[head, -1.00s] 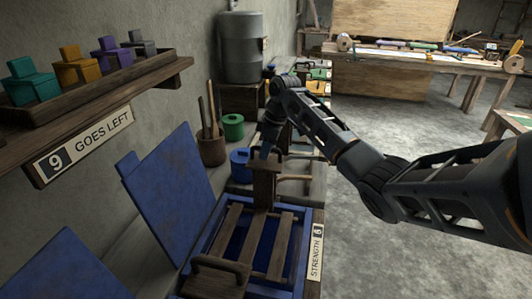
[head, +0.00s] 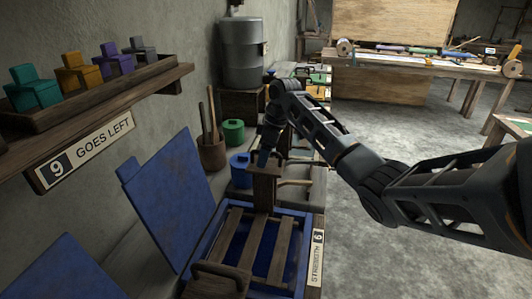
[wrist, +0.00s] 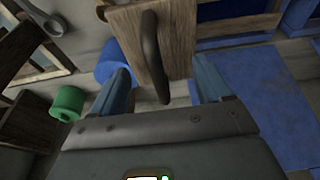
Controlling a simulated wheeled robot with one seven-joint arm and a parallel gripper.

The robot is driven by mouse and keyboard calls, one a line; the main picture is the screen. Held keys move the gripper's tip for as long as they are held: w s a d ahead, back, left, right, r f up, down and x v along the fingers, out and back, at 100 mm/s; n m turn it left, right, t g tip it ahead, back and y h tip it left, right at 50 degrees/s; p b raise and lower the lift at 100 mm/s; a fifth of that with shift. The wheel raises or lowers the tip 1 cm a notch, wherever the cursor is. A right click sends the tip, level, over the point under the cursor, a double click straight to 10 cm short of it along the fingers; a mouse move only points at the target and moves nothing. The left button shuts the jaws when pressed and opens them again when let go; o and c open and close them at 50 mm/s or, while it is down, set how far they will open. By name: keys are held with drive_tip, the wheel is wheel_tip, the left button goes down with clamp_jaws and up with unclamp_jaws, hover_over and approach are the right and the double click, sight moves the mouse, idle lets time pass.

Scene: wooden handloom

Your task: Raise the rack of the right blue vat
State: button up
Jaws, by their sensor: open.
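The blue vat (head: 204,234) stands open at the bottom centre of the head view, with its blue lid (head: 172,195) tilted up on the left. Its wooden slatted rack (head: 249,243) lies low inside the vat's frame. A dark handle (head: 222,271) is at the rack's near end, and a wooden block (head: 264,187) rises at the far end. My gripper (head: 266,157) is above that block. In the wrist view my gripper (wrist: 163,90) is open, and the block's dark curved handle (wrist: 151,55) shows between its fingers. I cannot tell whether they touch it.
Another blue lid (head: 50,272) is at the lower left. A blue pot (head: 239,170), a green pot (head: 233,132) and a wooden cup of sticks (head: 212,152) stand by the wall. A shelf (head: 150,88) with coloured blocks juts out at left. The floor at right is clear.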

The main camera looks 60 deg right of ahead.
drive_tip(key=o, duration=0.4)
drive_tip(key=shift+w+a+r+v, duration=0.1)
drive_tip(key=shift+w+v, duration=0.15)
drive_tip(key=shift+v, duration=0.9)
drive_tip(key=shift+w+a+r+v, duration=0.1)
drive_tip(key=shift+w+v, duration=0.15)
drive_tip(key=shift+v, duration=0.85)
drive_tip(key=shift+w+a+v, duration=0.1)
drive_tip(key=shift+w+v, duration=0.15)
drive_tip(key=shift+v, duration=0.9)
